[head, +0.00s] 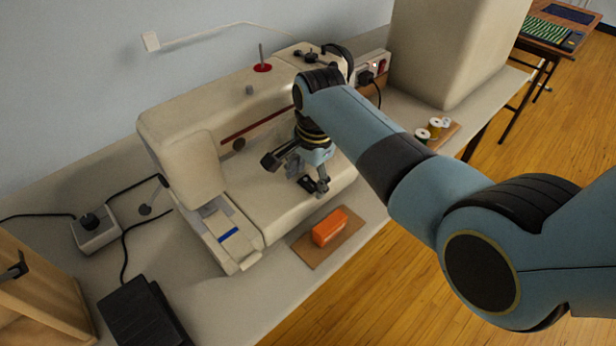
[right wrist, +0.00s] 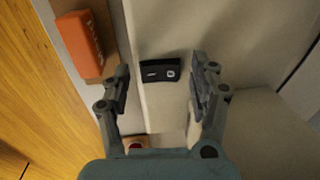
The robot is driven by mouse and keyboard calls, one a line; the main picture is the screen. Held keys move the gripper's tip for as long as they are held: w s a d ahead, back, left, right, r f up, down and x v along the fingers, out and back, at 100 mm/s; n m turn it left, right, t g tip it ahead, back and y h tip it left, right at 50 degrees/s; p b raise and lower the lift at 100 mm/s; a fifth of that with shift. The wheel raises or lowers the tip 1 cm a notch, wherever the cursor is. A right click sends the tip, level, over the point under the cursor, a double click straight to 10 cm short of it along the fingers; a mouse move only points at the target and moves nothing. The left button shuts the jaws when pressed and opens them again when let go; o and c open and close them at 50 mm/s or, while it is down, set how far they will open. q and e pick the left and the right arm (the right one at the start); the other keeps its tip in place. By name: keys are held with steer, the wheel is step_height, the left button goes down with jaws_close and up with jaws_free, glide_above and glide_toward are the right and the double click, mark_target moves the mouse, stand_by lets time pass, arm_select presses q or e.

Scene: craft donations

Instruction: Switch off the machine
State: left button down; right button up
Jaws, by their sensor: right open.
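The machine is a cream sewing machine (head: 200,160) standing on a grey table. In the right wrist view a black rocker switch (right wrist: 160,71), marked with a dash and an O, sits on its cream body (right wrist: 160,110). I cannot tell which side of the switch is pressed. My right gripper (head: 310,185) is over the machine's front, below the arm; it also shows in the right wrist view (right wrist: 160,82). Its two fingers are apart with nothing between them, and the switch appears framed between the fingertips. My left gripper is not in view.
An orange box (head: 330,228) lies on a brown board (head: 305,252) in front of the machine. A socket block (head: 372,68) with plugs, a large beige box (head: 445,50) and thread spools (head: 423,135) stand right. A black pedal (head: 143,312) and cables lie left.

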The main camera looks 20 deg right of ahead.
steer(key=shift+c, duration=0.3)
steer(key=c, duration=1.1)
steer(key=shift+w+g+h, duration=0.2)
steer(key=shift+g+h, duration=0.1)
steer(key=shift+g, duration=0.4)
steer(key=o, duration=1.2)
steer(key=shift+c, duration=0.2)
steer(key=shift+s+f, duration=0.1)
